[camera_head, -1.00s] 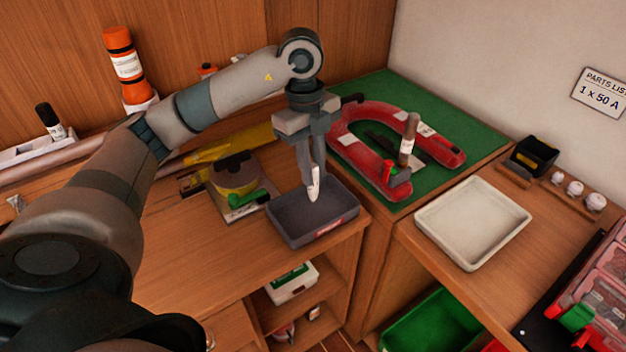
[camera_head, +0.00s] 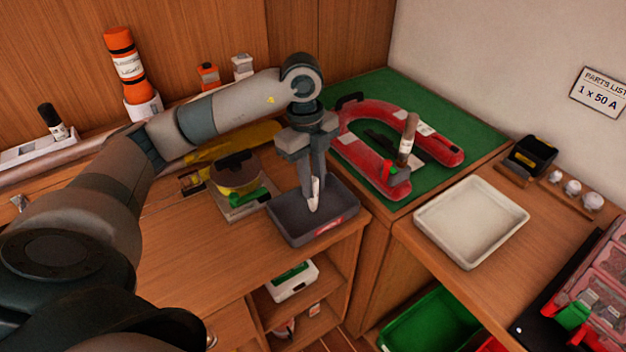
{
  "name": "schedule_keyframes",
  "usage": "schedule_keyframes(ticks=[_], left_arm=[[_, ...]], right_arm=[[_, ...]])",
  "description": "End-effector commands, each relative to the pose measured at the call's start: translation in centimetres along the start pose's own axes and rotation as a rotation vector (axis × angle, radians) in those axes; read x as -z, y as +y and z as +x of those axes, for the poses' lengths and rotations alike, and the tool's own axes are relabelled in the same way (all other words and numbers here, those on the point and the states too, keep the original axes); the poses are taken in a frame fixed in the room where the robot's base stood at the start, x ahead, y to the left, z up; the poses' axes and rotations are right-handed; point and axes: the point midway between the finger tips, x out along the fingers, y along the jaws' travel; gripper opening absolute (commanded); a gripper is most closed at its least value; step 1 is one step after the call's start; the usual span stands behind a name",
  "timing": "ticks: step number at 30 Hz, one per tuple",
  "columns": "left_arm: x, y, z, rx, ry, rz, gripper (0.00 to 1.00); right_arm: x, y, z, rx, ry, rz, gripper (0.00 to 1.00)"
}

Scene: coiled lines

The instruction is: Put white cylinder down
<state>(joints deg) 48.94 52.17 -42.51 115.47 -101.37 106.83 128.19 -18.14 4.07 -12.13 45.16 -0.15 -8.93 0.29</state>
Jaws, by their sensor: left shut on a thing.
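My left gripper (camera_head: 313,203) points straight down over the dark grey tray (camera_head: 283,232) on the wooden bench. It is shut on the white cylinder (camera_head: 315,191), a small pale piece showing between the fingertips. The cylinder is upright, with its lower end inside the tray's outline. I cannot tell whether it touches the tray floor. My right gripper is not in view.
A red horseshoe-shaped piece (camera_head: 368,165) lies on the green mat (camera_head: 476,131) to the right. An empty white tray (camera_head: 471,222) sits on the right bench. A yellow round device (camera_head: 236,178) stands left of the grey tray. A green bin (camera_head: 432,325) is below.

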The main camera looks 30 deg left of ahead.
Motion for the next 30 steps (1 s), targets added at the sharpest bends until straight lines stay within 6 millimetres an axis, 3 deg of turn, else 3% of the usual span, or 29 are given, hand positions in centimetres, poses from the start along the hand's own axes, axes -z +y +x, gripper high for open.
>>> schedule_keyframes(ticks=[2, 3, 5, 6, 19, 24, 30], left_arm=[[0.0, 0.0, 0.1, 0.000, 0.000, 0.000, 0.00], [0.0, 0.0, 0.1, 0.000, 0.000, 0.000, 0.21], [0.0, 0.0, 0.1, 0.000, 0.000, 0.000, 0.36], [0.0, 0.0, 0.1, 0.000, 0.000, 0.000, 0.38], [0.0, 0.0, -0.2, 0.000, 0.000, 0.000, 0.38], [0.0, -0.1, -1.4, 0.004, 0.000, 0.000, 0.38], [0.0, -0.1, -4.6, 0.006, 0.000, 0.000, 0.38]], right_arm=[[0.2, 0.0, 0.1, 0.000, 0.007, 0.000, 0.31], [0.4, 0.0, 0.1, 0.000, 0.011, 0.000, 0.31], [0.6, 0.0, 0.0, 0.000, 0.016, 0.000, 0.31], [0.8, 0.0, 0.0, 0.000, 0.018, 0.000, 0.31], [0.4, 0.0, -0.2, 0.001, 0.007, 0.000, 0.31], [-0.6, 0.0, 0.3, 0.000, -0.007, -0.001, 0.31], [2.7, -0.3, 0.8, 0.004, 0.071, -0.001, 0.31]])
